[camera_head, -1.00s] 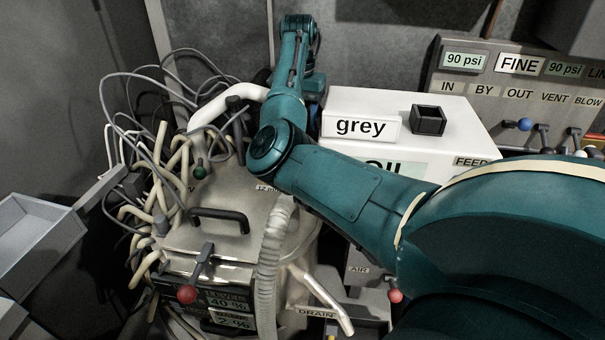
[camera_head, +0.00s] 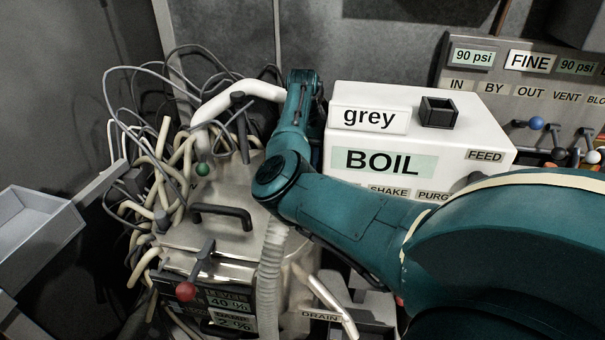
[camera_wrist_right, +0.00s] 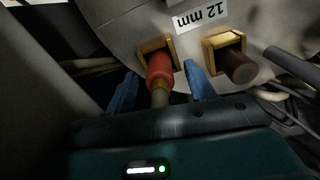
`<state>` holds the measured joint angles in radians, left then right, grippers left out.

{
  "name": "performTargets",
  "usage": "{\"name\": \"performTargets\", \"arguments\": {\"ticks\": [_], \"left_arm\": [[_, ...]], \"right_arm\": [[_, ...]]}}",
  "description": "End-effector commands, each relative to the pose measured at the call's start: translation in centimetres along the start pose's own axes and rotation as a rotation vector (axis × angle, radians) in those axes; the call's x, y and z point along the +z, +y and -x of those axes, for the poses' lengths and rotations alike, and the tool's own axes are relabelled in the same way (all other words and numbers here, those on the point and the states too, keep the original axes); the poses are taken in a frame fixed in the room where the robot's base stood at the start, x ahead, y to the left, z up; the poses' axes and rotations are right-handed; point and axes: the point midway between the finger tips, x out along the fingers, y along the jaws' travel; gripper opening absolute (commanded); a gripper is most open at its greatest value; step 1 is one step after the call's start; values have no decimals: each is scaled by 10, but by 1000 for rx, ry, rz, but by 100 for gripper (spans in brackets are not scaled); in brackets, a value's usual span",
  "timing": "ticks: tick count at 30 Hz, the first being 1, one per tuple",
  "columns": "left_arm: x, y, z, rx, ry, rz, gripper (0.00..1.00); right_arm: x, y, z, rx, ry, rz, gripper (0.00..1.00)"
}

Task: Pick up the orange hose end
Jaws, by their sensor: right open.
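The orange hose end (camera_wrist_right: 159,68) sits in a square brass holder (camera_wrist_right: 155,44) on the pale wall of the vessel, in the right wrist view. A tan hose runs from it toward my wrist. My right gripper (camera_wrist_right: 161,72) is open, with one blue finger on each side of the hose end and gaps showing between. I cannot tell how deep the hose end lies between the fingers. In the head view my right arm reaches over beside the metal vessel (camera_head: 235,240); its gripper is hidden there. My left gripper is not in view.
A brown hose end (camera_wrist_right: 238,67) sits in a second brass holder, just right of the fingers, by a "12 mm" label (camera_wrist_right: 201,18). Tangled hoses and cables (camera_head: 160,150) crowd the vessel's left. A white "BOIL" box (camera_head: 480,125) stands right of my arm.

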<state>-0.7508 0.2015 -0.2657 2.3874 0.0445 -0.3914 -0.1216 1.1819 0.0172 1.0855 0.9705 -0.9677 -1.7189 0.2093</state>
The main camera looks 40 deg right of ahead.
Motion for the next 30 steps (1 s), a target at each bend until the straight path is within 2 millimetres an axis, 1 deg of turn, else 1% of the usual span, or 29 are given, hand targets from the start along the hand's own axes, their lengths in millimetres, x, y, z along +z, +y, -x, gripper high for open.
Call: {"name": "performTargets", "arguments": {"ticks": [1, 2, 8, 25, 26, 30], "left_arm": [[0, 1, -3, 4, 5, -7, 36], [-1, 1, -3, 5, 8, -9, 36], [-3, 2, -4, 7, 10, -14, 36], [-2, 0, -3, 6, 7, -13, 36], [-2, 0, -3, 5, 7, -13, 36], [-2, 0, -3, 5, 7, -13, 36]], "right_arm": [[0, 0, -6, 0, 0, 0, 54], [0, 0, -6, -1, 0, -1, 54], [0, 0, -6, -1, 1, -1, 53], [0, 0, -5, -1, 1, -1, 7], [0, 0, -5, -1, 1, -1, 4], [0, 0, -5, -1, 2, -1, 4]]}}
